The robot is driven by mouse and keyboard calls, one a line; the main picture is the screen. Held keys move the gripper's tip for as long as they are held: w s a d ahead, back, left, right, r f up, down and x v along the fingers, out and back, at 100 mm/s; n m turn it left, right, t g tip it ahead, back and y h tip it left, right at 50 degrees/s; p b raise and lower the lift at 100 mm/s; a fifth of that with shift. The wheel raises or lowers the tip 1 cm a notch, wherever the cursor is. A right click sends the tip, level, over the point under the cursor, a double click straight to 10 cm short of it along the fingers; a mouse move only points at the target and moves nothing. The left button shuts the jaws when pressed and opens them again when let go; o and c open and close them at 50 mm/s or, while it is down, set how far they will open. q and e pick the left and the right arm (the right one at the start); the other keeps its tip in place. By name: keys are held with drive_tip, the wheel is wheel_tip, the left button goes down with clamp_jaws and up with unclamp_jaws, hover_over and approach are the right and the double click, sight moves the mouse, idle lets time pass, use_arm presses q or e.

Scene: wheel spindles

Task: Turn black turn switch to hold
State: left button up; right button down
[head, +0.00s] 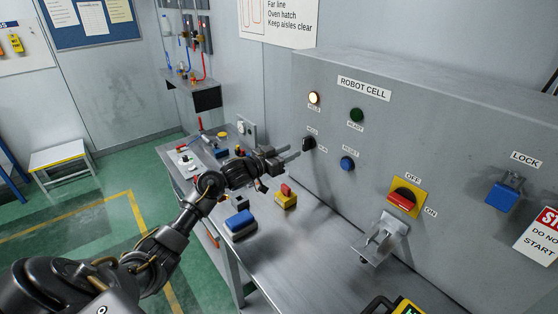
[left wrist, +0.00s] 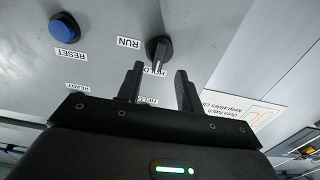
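The black turn switch (head: 308,144) is on the grey ROBOT CELL panel, between a HOLD label and a RUN label. In the left wrist view, which is upside down, the switch (left wrist: 159,48) is just beyond my fingertips. My right gripper is out of view.
A lit lamp (head: 314,98) is above the switch. A green READY lamp (head: 356,115), blue RESET button (head: 347,163) and red-yellow OFF/ON switch (head: 405,197) are to its right. Below, the bench (head: 285,255) holds a blue box (head: 241,223) and a yellow-red item (head: 286,199).

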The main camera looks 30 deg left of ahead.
use_arm(q)
drive_tip(key=shift+b+v, duration=0.45)
drive_tip(key=shift+v, duration=1.85)
